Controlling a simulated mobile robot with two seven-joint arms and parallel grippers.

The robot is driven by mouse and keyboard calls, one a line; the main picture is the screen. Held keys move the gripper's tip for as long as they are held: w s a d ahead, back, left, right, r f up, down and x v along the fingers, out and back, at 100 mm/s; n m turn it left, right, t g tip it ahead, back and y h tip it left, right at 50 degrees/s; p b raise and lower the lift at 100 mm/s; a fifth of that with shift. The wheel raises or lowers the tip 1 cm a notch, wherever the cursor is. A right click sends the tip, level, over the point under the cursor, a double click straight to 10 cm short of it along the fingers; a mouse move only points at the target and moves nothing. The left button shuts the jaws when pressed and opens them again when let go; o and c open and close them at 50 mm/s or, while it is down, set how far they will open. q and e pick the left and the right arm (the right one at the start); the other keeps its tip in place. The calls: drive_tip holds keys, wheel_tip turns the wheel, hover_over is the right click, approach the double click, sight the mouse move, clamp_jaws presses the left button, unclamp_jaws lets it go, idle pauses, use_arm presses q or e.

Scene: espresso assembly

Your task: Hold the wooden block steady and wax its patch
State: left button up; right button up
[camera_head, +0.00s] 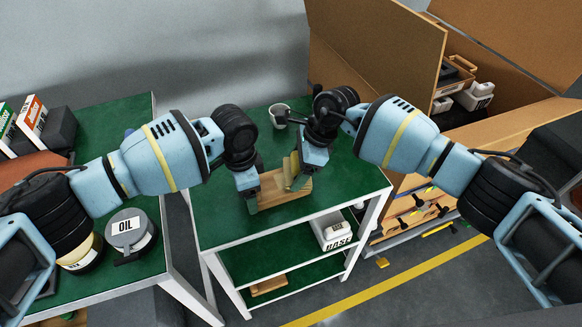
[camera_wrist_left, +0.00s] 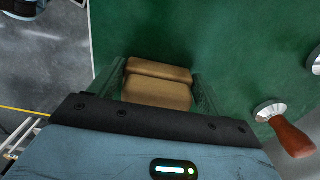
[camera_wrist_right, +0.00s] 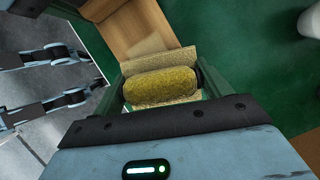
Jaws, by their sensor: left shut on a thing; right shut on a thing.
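The wooden block (camera_head: 285,190) lies near the front of the green table. My left gripper (camera_head: 248,190) is shut on its left end, and the block's end (camera_wrist_left: 158,92) shows between the fingers in the left wrist view. My right gripper (camera_head: 299,174) is shut on a yellow, rough-textured pad (camera_wrist_right: 160,87) above the right part of the block. In the right wrist view a paler rough patch (camera_wrist_right: 165,63) shows beside the pad, with the brown block (camera_wrist_right: 138,28) beyond. The pad covers part of the patch, and whether they touch is not clear.
A pale cup (camera_head: 279,115) stands behind the block on the green table (camera_head: 340,172). A tool with a reddish wooden handle (camera_wrist_left: 290,136) lies beside my left gripper. A white bin (camera_head: 335,232) sits on the shelf below. An oil can (camera_head: 130,235) stands on the left table.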

drive_tip(key=shift+r, duration=3.55)
use_arm(q)
drive_tip(key=o, duration=1.7)
drive_tip(key=shift+r, duration=0.1)
wheel_tip(320, 180, up, 12)
drive_tip(key=shift+f, duration=0.1)
